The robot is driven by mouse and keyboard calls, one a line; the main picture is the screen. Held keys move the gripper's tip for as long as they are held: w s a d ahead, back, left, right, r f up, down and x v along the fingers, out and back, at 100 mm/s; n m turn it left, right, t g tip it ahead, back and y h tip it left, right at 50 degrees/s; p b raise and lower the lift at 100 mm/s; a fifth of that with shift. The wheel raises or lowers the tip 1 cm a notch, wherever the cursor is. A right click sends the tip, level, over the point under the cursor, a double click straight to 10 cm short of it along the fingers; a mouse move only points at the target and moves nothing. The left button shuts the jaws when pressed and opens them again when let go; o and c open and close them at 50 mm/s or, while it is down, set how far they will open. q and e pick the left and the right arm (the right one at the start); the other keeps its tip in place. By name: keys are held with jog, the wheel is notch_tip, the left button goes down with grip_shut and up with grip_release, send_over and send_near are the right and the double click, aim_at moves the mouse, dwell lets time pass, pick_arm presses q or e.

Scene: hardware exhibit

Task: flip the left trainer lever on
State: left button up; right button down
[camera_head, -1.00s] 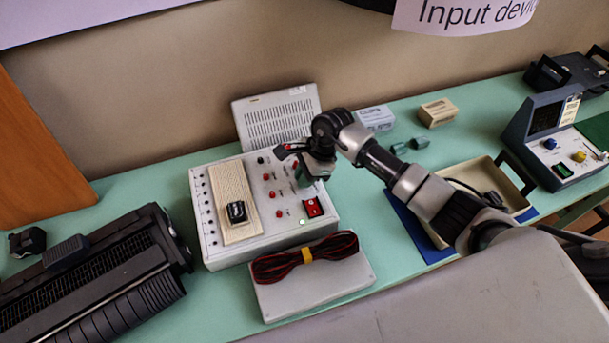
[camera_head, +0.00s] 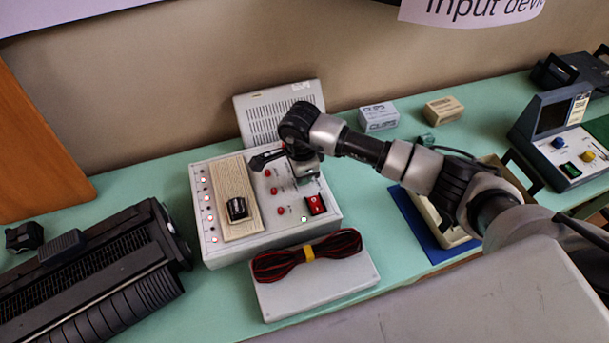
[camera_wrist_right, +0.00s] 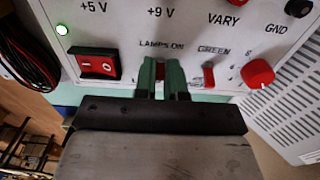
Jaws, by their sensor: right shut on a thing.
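The trainer (camera_head: 212,245) is a white box with red knobs, small levers and a red rocker switch (camera_head: 315,204) on its sloped face. My right gripper (camera_wrist_right: 161,74) is over the trainer's right half, and its green fingertips are closed around a red lever (camera_wrist_right: 160,70) under the label "LAMPS ON". A second red lever (camera_wrist_right: 208,76), under "GREEN", stands free to the right in the wrist view. The column of lamps (camera_head: 208,215) at the trainer's left edge glows red-white. The gripped lever's tilt is mostly hidden by the fingers. My left gripper is not in view.
A red-and-black cable bundle (camera_head: 307,256) lies on a grey box in front of the trainer. A black printer-like machine (camera_head: 95,275) stands at the left. A vented white panel (camera_head: 280,112) is behind the trainer. A red knob (camera_wrist_right: 257,74) is close right of the gripper in the wrist view.

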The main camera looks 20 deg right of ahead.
jog(key=shift+a+h+b, duration=0.35)
jog(key=shift+h+b, duration=0.35)
jog(key=shift+h, duration=0.5)
jog(key=c, duration=1.2)
grip_release()
jog(key=b+v, duration=0.2)
jog(key=v, duration=0.8)
jog(key=shift+a+r, duration=0.3)
jog(key=shift+r, duration=0.05)
